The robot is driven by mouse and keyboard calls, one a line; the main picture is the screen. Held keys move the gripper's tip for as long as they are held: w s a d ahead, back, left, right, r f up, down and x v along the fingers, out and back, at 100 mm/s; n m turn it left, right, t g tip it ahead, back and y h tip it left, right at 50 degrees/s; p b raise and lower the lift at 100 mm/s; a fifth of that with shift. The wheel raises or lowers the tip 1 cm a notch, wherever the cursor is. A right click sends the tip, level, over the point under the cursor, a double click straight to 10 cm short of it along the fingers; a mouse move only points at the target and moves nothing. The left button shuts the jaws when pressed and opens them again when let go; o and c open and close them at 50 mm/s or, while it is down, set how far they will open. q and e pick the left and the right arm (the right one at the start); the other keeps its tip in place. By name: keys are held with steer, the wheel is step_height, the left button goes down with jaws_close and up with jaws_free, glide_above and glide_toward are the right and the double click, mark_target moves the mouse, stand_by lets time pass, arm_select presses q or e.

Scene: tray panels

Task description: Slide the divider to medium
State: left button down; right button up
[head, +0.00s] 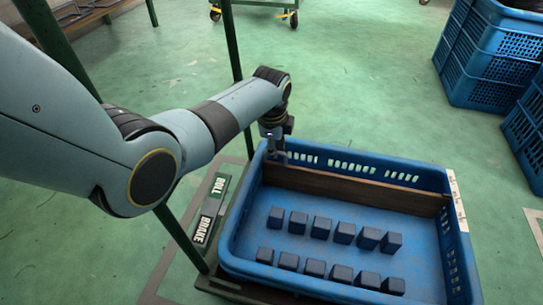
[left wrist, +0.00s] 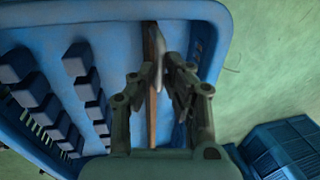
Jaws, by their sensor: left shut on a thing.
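The divider (head: 350,190) is a brown wooden board standing across a blue crate (head: 232,235), close to its far wall and roughly parallel to it. My left gripper (head: 273,147) is at the divider's left end, near the crate's far left corner. In the left wrist view, the fingers (left wrist: 163,70) are shut on the divider (left wrist: 151,120), which runs as a thin brown strip between them. The exact contact is partly hidden by the fingers. A pale marked strip (head: 456,198) lies along the crate's right rim; its markings are too small to read. My right gripper is out of view.
Several dark blue blocks (head: 321,227) stand in two rows on the crate floor, on the near side of the divider. Bare floor separates them from it. A green post (head: 233,45) rises left of my gripper. Stacked blue crates (head: 490,60) stand at the far right.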

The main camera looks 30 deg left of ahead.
arm_select(q)
steer(key=c, duration=1.4)
jaws_free()
steer(key=r, duration=0.4)
steer(key=s+r, duration=0.1)
steer(key=r, duration=0.2)
steer(key=s+r, duration=0.1)
steer(key=r, duration=0.3)
steer(key=shift+s+d+r, duration=0.2)
steer(key=shift+d+r, duration=0.1)
steer(key=shift+r, duration=0.05)
steer(key=shift+s+f, duration=0.1)
